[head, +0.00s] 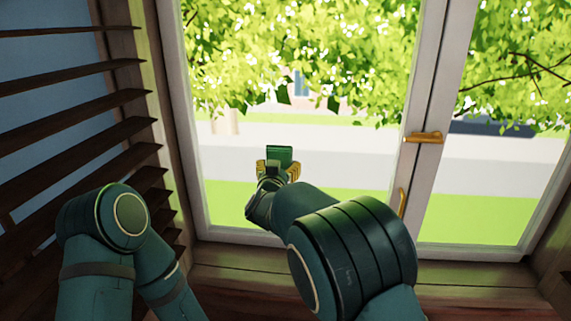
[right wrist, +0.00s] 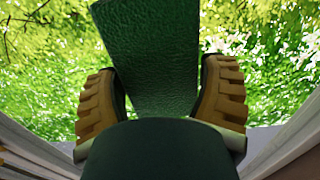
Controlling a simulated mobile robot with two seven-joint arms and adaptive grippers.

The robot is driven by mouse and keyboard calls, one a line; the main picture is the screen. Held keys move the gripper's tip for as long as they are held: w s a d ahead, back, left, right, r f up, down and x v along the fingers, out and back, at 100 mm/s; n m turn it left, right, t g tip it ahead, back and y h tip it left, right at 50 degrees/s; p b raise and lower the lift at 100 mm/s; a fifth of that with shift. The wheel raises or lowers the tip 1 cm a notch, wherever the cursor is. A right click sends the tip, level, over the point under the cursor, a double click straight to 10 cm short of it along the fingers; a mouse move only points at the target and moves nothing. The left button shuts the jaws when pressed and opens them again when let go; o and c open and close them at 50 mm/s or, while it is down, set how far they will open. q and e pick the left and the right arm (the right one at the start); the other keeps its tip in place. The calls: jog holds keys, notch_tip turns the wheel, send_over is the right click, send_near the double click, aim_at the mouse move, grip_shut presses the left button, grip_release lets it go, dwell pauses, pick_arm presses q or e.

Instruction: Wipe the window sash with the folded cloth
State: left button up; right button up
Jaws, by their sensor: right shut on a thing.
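The folded cloth (head: 280,153) is a dark green slab with a leathery texture, and it also fills the upper middle of the right wrist view (right wrist: 152,60). My right gripper (head: 279,170) has yellow ribbed fingers and is shut on the cloth, which sticks out beyond the fingertips. The right wrist view shows a finger on each side of it (right wrist: 160,95). The window sash (head: 427,75) is a pale frame around clear glass. The gripper and cloth appear in front of the left pane; I cannot tell whether the cloth touches it. My left gripper is out of view.
Dark slatted blinds (head: 75,115) stand close on the left. A brass handle (head: 424,137) projects from the middle of the window, with a second brass piece (head: 402,203) below it. A wooden sill (head: 460,275) runs underneath. My left arm is at lower left.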

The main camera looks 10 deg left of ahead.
aim_at(285, 159)
jog(key=shift+a+r+p, duration=0.1)
jog(key=shift+a+p, duration=1.2)
jog(key=shift+a, duration=0.5)
jog(key=shift+d+r+b, duration=0.3)
jog(key=shift+d+r, duration=0.1)
jog(key=shift+r, duration=0.3)
jog(key=shift+d+r+b, duration=0.3)
jog(key=shift+d+r, duration=0.1)
jog(key=shift+r, duration=0.3)
jog(key=shift+d+b, duration=1)
jog(key=shift+d, duration=0.95)
jog(key=shift+d+b, duration=1.95)
jog(key=shift+d, duration=2.6)
jog(key=shift+a, duration=0.1)
